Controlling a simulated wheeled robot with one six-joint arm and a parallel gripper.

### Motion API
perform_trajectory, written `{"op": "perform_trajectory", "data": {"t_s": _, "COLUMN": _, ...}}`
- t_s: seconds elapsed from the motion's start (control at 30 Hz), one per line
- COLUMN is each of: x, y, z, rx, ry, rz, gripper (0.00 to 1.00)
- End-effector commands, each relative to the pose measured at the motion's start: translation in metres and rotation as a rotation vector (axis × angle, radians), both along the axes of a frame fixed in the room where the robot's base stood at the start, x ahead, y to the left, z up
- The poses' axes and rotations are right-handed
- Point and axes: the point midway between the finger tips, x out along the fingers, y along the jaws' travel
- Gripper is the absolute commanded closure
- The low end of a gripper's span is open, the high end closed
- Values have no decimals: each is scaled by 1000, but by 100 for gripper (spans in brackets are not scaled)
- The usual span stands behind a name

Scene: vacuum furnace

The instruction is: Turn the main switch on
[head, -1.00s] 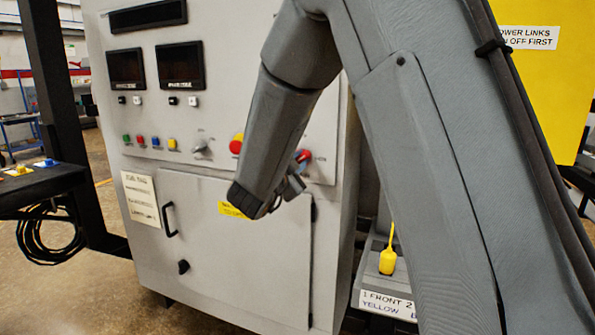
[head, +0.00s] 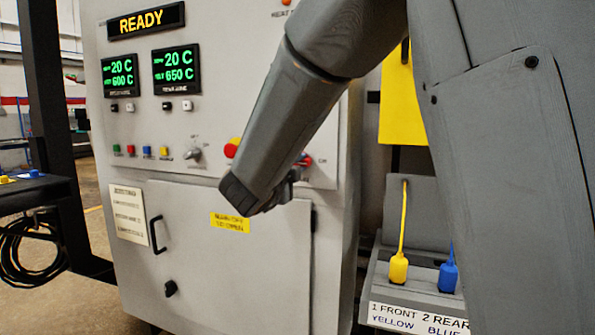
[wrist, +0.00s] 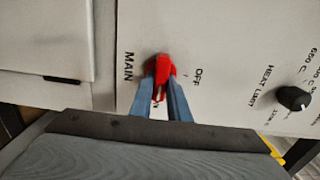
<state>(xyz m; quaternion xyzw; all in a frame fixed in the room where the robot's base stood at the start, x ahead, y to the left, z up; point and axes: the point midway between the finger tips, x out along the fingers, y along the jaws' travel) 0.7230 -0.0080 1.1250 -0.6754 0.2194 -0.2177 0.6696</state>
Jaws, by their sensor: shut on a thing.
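The main switch (wrist: 165,67) is a red handle on the cabinet panel, beside the words MAIN and OFF in the wrist view. A mark near the fingers is mostly hidden. The handle's narrow end points down the picture, away from the word OFF. My gripper (wrist: 160,85) is shut on the handle, one finger on each side. In the head view only a small red part of the switch (head: 305,158) shows behind my wrist. The cabinet's status display (head: 146,20) reads READY, and two lit green displays (head: 177,69) show temperatures.
A heat limit knob (wrist: 293,98) is right of the switch in the wrist view. A red button on yellow (head: 232,148) and a grey selector (head: 193,153) are close to my arm. Yellow (head: 398,268) and blue (head: 448,275) plugs stand at the lower right.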

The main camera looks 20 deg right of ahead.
Motion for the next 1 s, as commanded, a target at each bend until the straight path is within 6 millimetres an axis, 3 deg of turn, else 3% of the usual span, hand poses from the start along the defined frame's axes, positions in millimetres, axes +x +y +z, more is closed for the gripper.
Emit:
{"op": "perform_trajectory", "data": {"t_s": 0.53, "x": 0, "y": 0, "z": 0, "rx": 21, "ry": -14, "rz": -1, "gripper": 100}}
{"op": "perform_trajectory", "data": {"t_s": 0.57, "x": 0, "y": 0, "z": 0, "rx": 21, "ry": -14, "rz": -1, "gripper": 79}}
{"op": "perform_trajectory", "data": {"t_s": 0.63, "x": 0, "y": 0, "z": 0, "rx": 21, "ry": -14, "rz": 0, "gripper": 68}}
{"op": "perform_trajectory", "data": {"t_s": 1.0, "x": -3, "y": 3, "z": 0, "rx": 19, "ry": -14, "rz": 1, "gripper": 66}}
